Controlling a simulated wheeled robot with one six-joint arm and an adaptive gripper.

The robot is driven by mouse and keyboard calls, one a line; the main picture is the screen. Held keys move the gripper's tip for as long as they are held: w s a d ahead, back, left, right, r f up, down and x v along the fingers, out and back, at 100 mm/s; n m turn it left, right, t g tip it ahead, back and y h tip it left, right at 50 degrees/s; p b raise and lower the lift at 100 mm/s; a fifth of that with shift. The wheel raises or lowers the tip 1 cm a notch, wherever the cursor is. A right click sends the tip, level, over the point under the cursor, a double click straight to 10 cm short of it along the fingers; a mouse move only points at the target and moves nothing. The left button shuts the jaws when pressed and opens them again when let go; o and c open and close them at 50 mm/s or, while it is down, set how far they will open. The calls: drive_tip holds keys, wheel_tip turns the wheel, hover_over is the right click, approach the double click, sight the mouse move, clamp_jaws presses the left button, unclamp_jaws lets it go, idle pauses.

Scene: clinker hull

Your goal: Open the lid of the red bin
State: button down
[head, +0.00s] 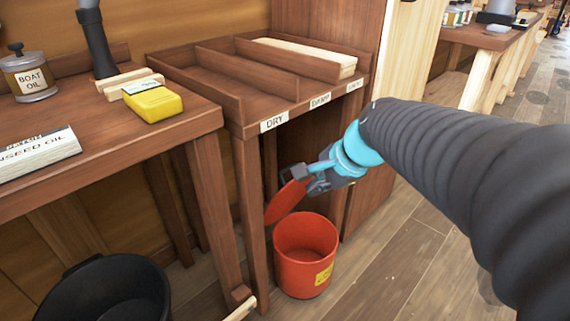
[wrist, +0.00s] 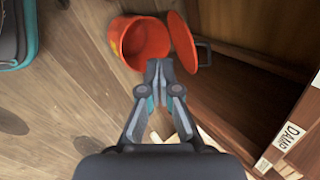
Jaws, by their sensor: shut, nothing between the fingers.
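The red bin (head: 305,262) stands on the floor under the compartment stand, with its round mouth uncovered and a yellow label on its front. Its red lid (head: 286,202) stands tilted steeply up at the bin's back left side. In the wrist view the bin (wrist: 122,40) is at the top and the lid (wrist: 182,42) is swung out to its right, with a dark handle on the lid's outer side. My gripper (head: 312,178) is shut and empty, above the bin and close to the lid. In the wrist view its fingertips (wrist: 159,68) are near the bin's rim; I cannot tell whether they touch.
The compartment stand (head: 240,110) has tags reading DRY and DAMP, and pale planks lie in one compartment. A bench (head: 100,140) on the left holds a yellow box (head: 152,104) and an oil tin (head: 30,77). A black bucket (head: 105,290) stands below.

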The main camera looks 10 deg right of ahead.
drive_tip(key=w+d+f+m+t+y+b, duration=0.15)
drive_tip(key=w+d+f+m, duration=0.25)
drive_tip(key=w+m, duration=0.45)
drive_tip(key=w+d+f+m+t+y+b, duration=0.1)
drive_tip(key=w+d+f+m+b, duration=0.25)
drive_tip(key=w+m, duration=0.45)
drive_tip(key=shift+n, duration=0.75)
drive_tip(key=x, duration=0.4)
drive_tip(key=b+x, duration=0.1)
drive_tip(key=x, duration=0.3)
drive_tip(key=w+r+x, duration=0.1)
drive_tip(key=x, duration=0.4)
drive_tip(key=shift+a+r, duration=0.1)
drive_tip(key=shift+r, duration=0.05)
drive_tip(key=shift+w+a, duration=0.25)
drive_tip(key=shift+w, duration=0.05)
